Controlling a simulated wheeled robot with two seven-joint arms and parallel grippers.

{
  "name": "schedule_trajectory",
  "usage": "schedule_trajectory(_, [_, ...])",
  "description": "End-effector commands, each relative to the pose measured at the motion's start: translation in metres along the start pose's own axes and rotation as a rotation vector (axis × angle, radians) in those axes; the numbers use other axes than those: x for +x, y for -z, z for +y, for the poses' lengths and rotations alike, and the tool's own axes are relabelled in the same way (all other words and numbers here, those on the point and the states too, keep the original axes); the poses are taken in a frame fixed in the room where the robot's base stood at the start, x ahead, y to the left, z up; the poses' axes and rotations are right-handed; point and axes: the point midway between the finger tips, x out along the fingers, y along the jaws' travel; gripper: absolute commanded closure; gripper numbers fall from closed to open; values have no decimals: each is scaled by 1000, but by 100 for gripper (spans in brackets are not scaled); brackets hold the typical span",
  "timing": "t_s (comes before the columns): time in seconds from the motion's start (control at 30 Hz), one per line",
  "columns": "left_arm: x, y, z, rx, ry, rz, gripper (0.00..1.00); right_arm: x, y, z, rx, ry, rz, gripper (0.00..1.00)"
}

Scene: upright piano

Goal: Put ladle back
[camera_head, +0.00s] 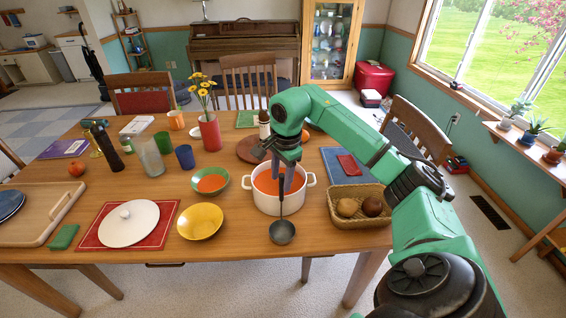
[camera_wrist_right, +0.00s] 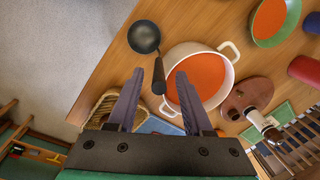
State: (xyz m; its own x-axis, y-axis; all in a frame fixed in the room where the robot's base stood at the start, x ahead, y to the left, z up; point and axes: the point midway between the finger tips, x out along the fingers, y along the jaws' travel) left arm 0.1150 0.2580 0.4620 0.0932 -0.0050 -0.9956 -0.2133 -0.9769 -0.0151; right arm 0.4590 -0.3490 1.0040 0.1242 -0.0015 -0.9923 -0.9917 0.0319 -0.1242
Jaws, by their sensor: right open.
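The ladle has a dark round bowl (camera_head: 282,232) in front of the pot, and its thin dark handle runs up across the pot's front. In the right wrist view the ladle (camera_wrist_right: 144,37) overlaps the table edge, and its handle end lies between my fingertips in the picture. I cannot tell whether the fingers touch it. The white two-handled pot (camera_head: 265,203) holds orange soup; it also shows in the wrist view (camera_wrist_right: 225,93). My right gripper (camera_head: 282,178) is open, pointing down over the pot's front part; its fingers show apart in the wrist view (camera_wrist_right: 159,78). My left gripper is not in view.
A basket (camera_head: 345,218) with two round brown items stands right of the pot. A green bowl of soup (camera_head: 210,192) and a yellow bowl (camera_head: 200,221) stand left. A red vase with flowers (camera_head: 210,133) is behind. The table's front edge is close to the ladle.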

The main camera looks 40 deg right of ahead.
Motion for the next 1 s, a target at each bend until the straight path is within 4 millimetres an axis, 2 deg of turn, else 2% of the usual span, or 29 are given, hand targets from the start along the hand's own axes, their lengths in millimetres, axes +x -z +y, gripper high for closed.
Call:
schedule_trajectory(0.2, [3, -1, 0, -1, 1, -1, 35, -56, 0, -1, 0, 6, 0, 49])
schedule_trajectory(0.3, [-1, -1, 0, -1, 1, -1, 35, -76, 0, -1, 1, 4, 1, 49])
schedule_trajectory(0.37, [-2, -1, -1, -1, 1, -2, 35, -84, 0, -1, 2, 2, 1, 49])
schedule_trajectory(0.5, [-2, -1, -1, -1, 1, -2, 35, -88, 0, 0, 1, -1, 0, 49])
schedule_trajectory(1.0, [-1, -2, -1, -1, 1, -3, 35, -86, -4, -2, -3, 6, -9, 49])
